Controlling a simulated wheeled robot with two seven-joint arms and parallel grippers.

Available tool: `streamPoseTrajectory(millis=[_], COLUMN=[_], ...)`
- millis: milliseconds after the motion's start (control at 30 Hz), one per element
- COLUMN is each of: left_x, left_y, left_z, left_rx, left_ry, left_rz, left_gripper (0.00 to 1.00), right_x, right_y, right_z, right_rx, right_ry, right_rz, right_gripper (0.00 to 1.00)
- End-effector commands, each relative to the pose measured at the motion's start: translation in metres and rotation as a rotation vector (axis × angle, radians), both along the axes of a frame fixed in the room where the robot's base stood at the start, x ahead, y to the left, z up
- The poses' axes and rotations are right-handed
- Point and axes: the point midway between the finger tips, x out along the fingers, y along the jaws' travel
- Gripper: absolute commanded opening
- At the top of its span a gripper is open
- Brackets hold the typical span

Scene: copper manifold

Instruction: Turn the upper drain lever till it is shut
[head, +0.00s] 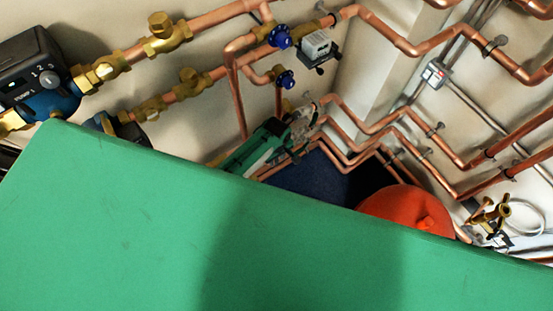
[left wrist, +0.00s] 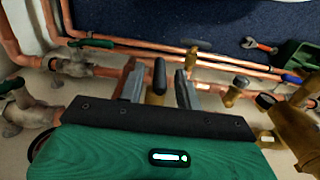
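In the left wrist view my left gripper (left wrist: 156,72) is open, its two grey fingers apart. A lever with a black handle (left wrist: 159,74) stands between them on a brass fitting (left wrist: 154,97), with gaps visible on both sides. Two green levers, one on the upper pipe (left wrist: 90,43) and one at the left edge (left wrist: 12,86), are apart from the fingers. No label shows which one is the upper drain lever. In the head view my left gripper (head: 306,114) is small, at the copper pipes in the corner; its fingertips are unclear. My right gripper is not visible.
Copper pipes (head: 400,122) run along both walls. A red vessel (head: 405,208) stands right of a dark blue floor area (head: 318,178). Brass fittings (left wrist: 288,122) crowd the wrist view's right side. A wrench (left wrist: 262,46) lies behind. My own green body hides the head view's lower half.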

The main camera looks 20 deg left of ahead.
Motion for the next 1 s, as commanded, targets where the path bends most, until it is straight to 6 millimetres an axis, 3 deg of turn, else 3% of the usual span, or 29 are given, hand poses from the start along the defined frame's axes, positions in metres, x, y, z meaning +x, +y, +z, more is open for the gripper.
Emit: streamPoseTrajectory(millis=[200, 500, 533, 700, 1000], left_x=[0.0, 0.0, 0.0, 0.0, 0.001], left_y=[0.0, 0.0, 0.0, 0.0, -0.002], left_z=[-0.015, -0.017, -0.017, -0.017, -0.016], left_rx=[0.001, 0.0, 0.0, 0.0, 0.029], left_ry=[-0.001, -0.001, -0.001, 0.0, 0.039], left_rz=[-0.001, -0.001, -0.001, -0.001, 0.0], left_gripper=[0.34, 0.34, 0.32, 0.0, 0.0], right_x=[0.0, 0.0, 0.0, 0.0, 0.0], right_y=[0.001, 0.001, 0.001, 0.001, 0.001], right_z=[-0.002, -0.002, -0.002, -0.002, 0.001], right_rx=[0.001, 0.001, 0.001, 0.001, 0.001], right_ry=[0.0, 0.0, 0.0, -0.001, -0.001], right_rz=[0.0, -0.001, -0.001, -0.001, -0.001], right_gripper=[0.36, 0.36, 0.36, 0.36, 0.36])
